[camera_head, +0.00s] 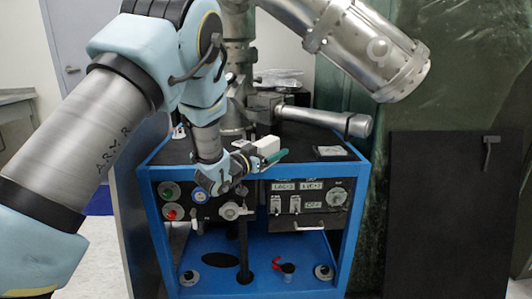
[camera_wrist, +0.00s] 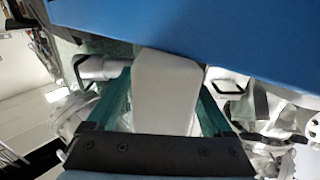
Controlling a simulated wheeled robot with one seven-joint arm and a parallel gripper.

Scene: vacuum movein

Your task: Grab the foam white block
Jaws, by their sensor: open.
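The white foam block (camera_head: 267,145) is at the top of the blue-framed cabinet, near its front edge. My gripper (camera_head: 263,155) is beside it there, with one green finger showing in front of the block. In the wrist view the block (camera_wrist: 166,92) lies between the two green fingers of my gripper (camera_wrist: 164,85). The jaws are open. The left finger is very close to the block or touching it; I cannot tell which. A gap shows on the right near the palm. The block's lower end is hidden behind the dark gripper bar.
The blue cabinet (camera_head: 349,212) carries knobs and switches on its front panel. A metal cylinder (camera_head: 325,119) lies behind the block, and a large metal pipe (camera_head: 360,45) hangs above. A small flat plate (camera_head: 331,151) is on the right of the cabinet top.

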